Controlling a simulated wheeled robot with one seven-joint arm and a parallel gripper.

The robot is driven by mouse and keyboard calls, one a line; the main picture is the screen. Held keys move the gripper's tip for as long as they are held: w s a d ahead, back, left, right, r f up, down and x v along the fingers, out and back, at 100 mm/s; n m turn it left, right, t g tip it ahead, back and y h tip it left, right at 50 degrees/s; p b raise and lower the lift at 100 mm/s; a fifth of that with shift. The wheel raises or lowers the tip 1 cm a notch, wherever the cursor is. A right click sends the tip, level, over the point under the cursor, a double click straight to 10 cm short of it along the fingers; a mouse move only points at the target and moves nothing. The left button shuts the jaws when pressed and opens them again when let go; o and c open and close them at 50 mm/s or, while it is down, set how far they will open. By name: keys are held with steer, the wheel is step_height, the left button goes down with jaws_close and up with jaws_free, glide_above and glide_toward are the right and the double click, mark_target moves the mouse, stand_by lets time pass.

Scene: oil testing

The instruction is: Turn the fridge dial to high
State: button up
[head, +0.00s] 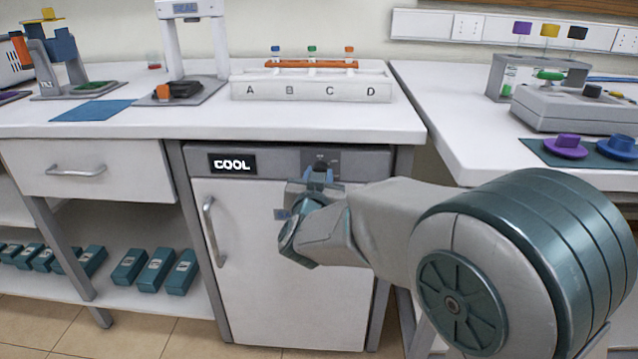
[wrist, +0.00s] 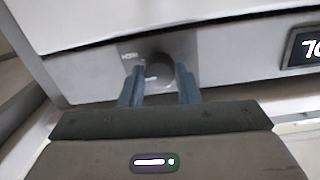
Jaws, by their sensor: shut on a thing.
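The fridge (head: 285,265) is a white unit under the bench, with a grey top strip marked COOL. Its dark round dial (head: 321,165) sits on that strip, right of the label, and is partly hidden by my gripper. In the wrist view the dial (wrist: 158,70) lies between my two blue fingers. My gripper (head: 319,175) reaches the front of the fridge and is shut on the dial; in the wrist view it shows from behind (wrist: 160,85). Small lettering on the plate beside the dial is too blurred to read surely.
The fridge door handle (head: 212,232) stands out on the left of the door. The bench top (head: 400,122) overhangs the dial strip. A labelled rack (head: 310,91) with several capped tubes stands above it. Teal boxes (head: 155,270) lie on the lower shelf at left.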

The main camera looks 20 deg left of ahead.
steer(key=shift+m+b, duration=2.1)
steer(key=shift+m, duration=1.3)
steer(key=o, duration=1)
steer(key=shift+c, duration=0.2)
steer(key=shift+s, duration=0.1)
steer(key=s+d+p, duration=0.3)
steer(key=s, duration=1)
steer(key=shift+s+r, duration=0.15)
steer(key=shift+r, duration=0.1)
steer(key=shift+p, duration=0.3)
